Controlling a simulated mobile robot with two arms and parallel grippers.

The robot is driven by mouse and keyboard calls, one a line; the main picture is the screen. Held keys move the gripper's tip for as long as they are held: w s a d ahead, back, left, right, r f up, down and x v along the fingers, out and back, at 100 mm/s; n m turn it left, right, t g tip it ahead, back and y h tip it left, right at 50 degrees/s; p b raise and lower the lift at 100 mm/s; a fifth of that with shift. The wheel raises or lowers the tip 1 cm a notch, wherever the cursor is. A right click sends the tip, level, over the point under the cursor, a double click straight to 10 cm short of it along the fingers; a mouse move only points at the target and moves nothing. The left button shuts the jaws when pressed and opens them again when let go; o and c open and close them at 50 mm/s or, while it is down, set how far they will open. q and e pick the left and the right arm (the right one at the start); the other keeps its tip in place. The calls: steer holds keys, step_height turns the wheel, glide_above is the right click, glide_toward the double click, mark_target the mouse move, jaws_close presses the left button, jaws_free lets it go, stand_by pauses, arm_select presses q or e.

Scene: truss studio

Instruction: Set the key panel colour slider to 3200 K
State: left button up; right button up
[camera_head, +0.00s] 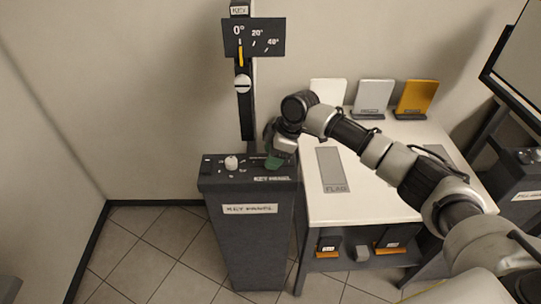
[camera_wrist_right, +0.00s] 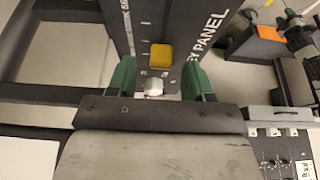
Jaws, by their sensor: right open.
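The key panel (camera_head: 255,240) is a dark box on a pedestal, labelled KEY PANEL, with a white round knob (camera_head: 231,162) on the left of its top. My right gripper (camera_head: 275,160) is over the right part of that top and hides the slider there. In the right wrist view, my green fingers (camera_wrist_right: 159,78) are open, one on each side. A yellow block (camera_wrist_right: 161,54), which looks like the slider cap, and a white knob (camera_wrist_right: 153,85) show between them. Whether the fingers touch the yellow block, I cannot tell. The scale print is too small to read surely. My left gripper is not in view.
A post behind the panel carries a dark angle plate (camera_head: 262,37) with a yellow pointer at 0°. A white table (camera_head: 400,135) on the right holds white, grey and gold cards and a grey FLAG mark. Tiled floor (camera_head: 150,260) is free on the left.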

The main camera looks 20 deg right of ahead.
steer(key=shift+x, duration=0.8)
